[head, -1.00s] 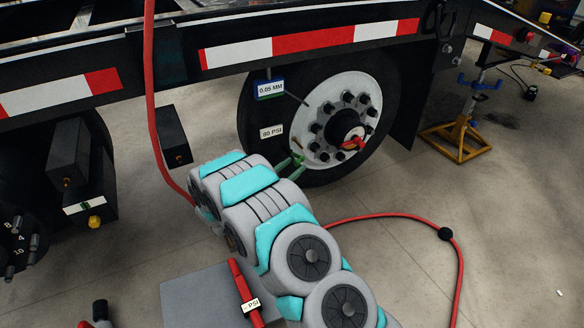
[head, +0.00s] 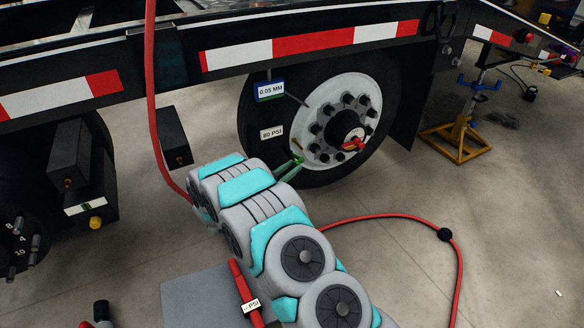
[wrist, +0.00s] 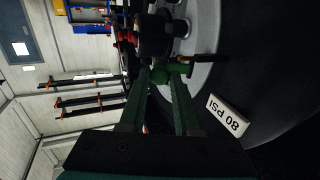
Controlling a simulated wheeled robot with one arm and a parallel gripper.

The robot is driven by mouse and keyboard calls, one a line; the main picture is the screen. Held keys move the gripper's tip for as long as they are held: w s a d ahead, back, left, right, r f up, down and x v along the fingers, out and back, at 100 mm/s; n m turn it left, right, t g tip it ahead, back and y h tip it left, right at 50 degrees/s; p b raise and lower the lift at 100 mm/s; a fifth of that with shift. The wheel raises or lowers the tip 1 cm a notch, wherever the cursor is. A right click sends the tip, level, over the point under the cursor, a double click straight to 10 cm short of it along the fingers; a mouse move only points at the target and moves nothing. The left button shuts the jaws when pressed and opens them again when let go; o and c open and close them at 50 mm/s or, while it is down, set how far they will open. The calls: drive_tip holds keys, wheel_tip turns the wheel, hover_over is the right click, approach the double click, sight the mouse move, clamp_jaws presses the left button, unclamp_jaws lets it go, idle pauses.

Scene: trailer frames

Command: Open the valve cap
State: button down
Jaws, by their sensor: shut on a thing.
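The wheel (head: 385,80) has a white hub with dark lug nuts. My gripper (head: 296,163) reaches the lower left edge of the hub in the head view, with its green fingers close together. In the wrist view my gripper (wrist: 165,70) is shut on a small rounded green piece, which looks like the valve cap (wrist: 161,75). A thin brownish stem (wrist: 207,61) shows beside the right fingertip, and also near the fingers in the head view (head: 297,148). The fingers partly hide the cap and whatever is behind it.
An 80 PSI label (head: 271,132) and a 0.05 MM label (head: 271,90) are on or by the tyre. A red hose (head: 460,270) curves over the floor at right. A yellow jack stand (head: 455,140) is at right.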

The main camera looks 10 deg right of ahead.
drive_tip(key=shift+w+a+r+m+g+h+p, duration=0.1)
drive_tip(key=shift+w+a+m+g+h+p, duration=0.1)
drive_tip(key=shift+a+m+g+h+p, duration=0.45)
drive_tip(key=shift+d+g, duration=0.15)
drive_tip(key=shift+g, duration=0.1)
drive_tip(key=c, duration=0.6)
unclamp_jaws()
drive_tip(key=shift+s, duration=0.1)
drive_tip(key=v, duration=0.7)
drive_tip(key=shift+s+a+b, duration=0.2)
drive_tip(key=shift+a+b, duration=0.1)
drive_tip(key=shift+b, duration=0.1)
